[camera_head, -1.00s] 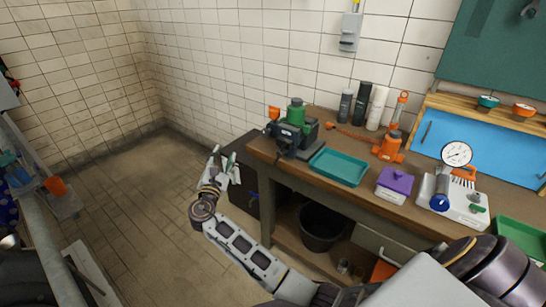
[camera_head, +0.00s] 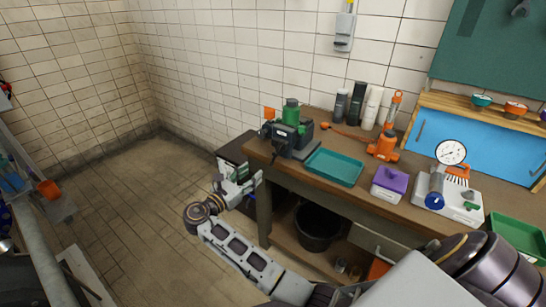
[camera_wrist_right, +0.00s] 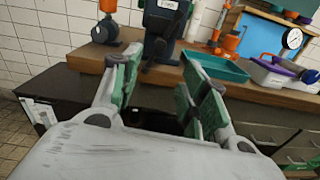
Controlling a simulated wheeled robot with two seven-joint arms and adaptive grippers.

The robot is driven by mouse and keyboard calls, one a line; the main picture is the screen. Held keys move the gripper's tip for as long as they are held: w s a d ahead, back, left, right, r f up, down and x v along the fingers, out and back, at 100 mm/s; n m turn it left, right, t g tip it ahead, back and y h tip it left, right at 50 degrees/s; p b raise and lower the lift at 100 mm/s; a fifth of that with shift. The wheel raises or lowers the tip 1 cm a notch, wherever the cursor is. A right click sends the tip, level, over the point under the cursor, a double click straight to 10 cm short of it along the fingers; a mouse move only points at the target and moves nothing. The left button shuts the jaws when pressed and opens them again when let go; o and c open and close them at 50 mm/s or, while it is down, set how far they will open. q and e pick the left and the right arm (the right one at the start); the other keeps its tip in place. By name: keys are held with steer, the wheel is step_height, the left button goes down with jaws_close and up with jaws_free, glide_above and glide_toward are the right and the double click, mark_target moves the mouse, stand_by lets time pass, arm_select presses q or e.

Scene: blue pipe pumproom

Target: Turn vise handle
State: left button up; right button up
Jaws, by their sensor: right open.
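The dark grey vise (camera_head: 281,139) stands at the left front corner of the workbench, with a green cylinder (camera_head: 291,112) at its top. In the right wrist view the dark vise (camera_wrist_right: 166,22) is straight ahead, beyond the fingertips. A dark bar that looks like its handle (camera_wrist_right: 155,52) hangs at its front. My right gripper (camera_head: 254,183) is beside the bench's left end, lower than the vise and apart from it. In the right wrist view its green-padded fingers (camera_wrist_right: 158,72) are spread with nothing between them. My left gripper is not in view.
The wooden bench edge (camera_wrist_right: 85,58) lies just ahead of the fingers. A teal tray (camera_head: 334,167) sits right of the vise, then a purple-lidded box (camera_head: 390,183) and a gauge (camera_head: 451,152). A black bucket (camera_head: 317,228) is under the bench. The floor left is clear.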

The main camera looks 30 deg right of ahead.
mark_target(274, 155)
steer(key=shift+w, duration=0.1)
steer(key=shift+x, duration=6.9)
steer(key=shift+r, duration=0.15)
jaws_close()
